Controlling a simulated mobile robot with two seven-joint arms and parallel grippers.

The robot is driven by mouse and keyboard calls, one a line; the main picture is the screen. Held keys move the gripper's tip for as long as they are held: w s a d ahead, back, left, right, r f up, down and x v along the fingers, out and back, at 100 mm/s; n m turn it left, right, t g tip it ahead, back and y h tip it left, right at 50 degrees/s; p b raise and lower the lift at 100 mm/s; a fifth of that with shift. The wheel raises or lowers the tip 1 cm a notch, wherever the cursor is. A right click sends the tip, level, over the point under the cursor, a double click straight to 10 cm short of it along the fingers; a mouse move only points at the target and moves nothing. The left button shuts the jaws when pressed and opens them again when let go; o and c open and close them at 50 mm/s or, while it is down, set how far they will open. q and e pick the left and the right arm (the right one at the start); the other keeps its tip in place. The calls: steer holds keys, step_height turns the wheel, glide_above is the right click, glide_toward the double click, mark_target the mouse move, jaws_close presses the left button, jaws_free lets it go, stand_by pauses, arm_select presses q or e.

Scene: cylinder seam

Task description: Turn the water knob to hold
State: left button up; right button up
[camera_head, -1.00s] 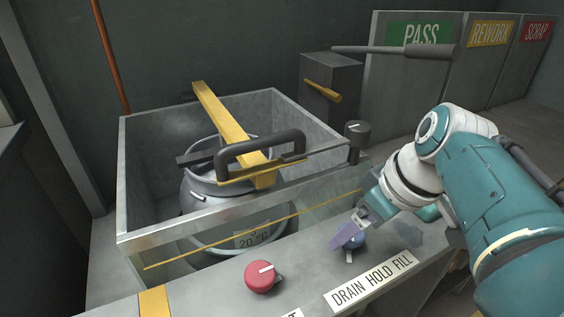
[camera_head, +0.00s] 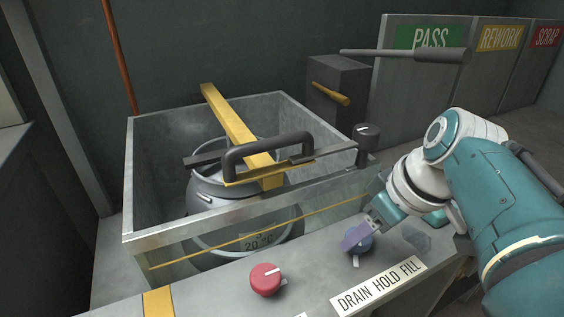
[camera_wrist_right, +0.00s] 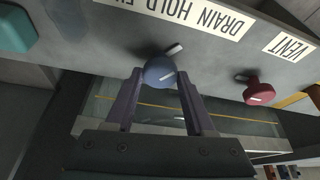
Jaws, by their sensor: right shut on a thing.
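The blue water knob (camera_head: 359,240) sits on the sloped front panel above the label reading DRAIN HOLD FILL (camera_head: 380,287). In the right wrist view the knob (camera_wrist_right: 160,71) shows between the two purple fingers, with a pale pointer mark on it. My right gripper (camera_head: 352,240) is at the knob, its fingers on either side, shut on it. In the head view the fingers hide part of the knob. The exact position its pointer marks is hard to tell. My left gripper is not in view.
A red knob (camera_head: 265,279) sits left of the blue one on the panel (camera_head: 318,262). Behind is an open grey tank (camera_head: 135,195) holding a cylinder (camera_head: 207,192) under a yellow bar (camera_head: 232,120) and black handle. Bins marked PASS, REWORK and SCRAP stand at the back right.

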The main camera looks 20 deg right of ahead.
jaws_close()
steer(key=shift+r+n+p, duration=0.1)
steer(key=shift+n+p, duration=0.4)
steer(key=shift+p, duration=0.2)
steer(key=shift+d+n+y+p, duration=0.15)
steer(key=shift+n+y+p, duration=0.15)
steer(key=shift+n+p, duration=0.3)
steer(key=shift+n+g+y, duration=0.4)
steer(key=shift+n, duration=0.7)
steer(key=shift+f+n+g+y, duration=0.2)
steer(key=shift+n+g+y, duration=0.2)
steer(key=shift+n, duration=0.9)
steer(key=o, duration=1.1)
jaws_free()
steer(key=shift+w, duration=0.1)
steer(key=shift+o, duration=0.2)
